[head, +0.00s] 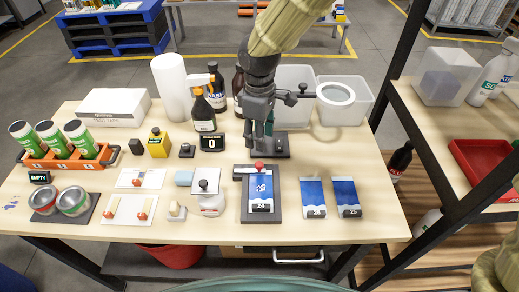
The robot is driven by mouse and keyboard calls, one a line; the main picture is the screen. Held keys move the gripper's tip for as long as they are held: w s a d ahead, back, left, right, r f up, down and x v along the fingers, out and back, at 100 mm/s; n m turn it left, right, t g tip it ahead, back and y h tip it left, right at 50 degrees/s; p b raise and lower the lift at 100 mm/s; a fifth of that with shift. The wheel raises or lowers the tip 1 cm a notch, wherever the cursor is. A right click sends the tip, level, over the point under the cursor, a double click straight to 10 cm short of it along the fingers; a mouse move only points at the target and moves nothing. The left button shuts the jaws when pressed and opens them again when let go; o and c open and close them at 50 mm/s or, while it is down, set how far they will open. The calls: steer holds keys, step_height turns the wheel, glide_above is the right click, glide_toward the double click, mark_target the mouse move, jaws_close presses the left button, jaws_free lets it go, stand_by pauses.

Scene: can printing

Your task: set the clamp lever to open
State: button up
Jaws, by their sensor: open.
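A dark printing jig (274,215) stands on the table at the middle front, with a blue and white printed sheet (261,187) on it. A dark clamp bar (240,173) crosses the jig's back edge. A red knob (259,166) shows at this bar and looks like the end of the clamp lever. The lever's exact position is too small to tell. My gripper (260,140) is open and empty. It points down just behind and above the red knob, apart from it as far as I can see. My gripper hides part of the table behind the jig.
Spray bottles (203,116) and a counter display (212,143) are to the left. A white press-like item (208,187) stands left of the jig. Two blue sheets (313,198) lie to its right.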

mark_target(259, 164)
steer(key=shift+s+f+p, duration=0.45)
steer(key=shift+s+f, duration=0.45)
steer(key=shift+f, duration=0.3)
steer(key=f, duration=0.2)
steer(key=w+f+p, duration=0.1)
steer(key=f, duration=0.2)
steer(key=shift+f, duration=0.15)
steer(key=shift+s+f, duration=0.2)
steer(key=shift+f, duration=0.45)
steer(key=shift+w+f, duration=0.2)
steer(key=shift+f, duration=0.35)
steer(key=shift+s+r, duration=0.1)
steer(key=shift+s, duration=0.05)
jaws_close()
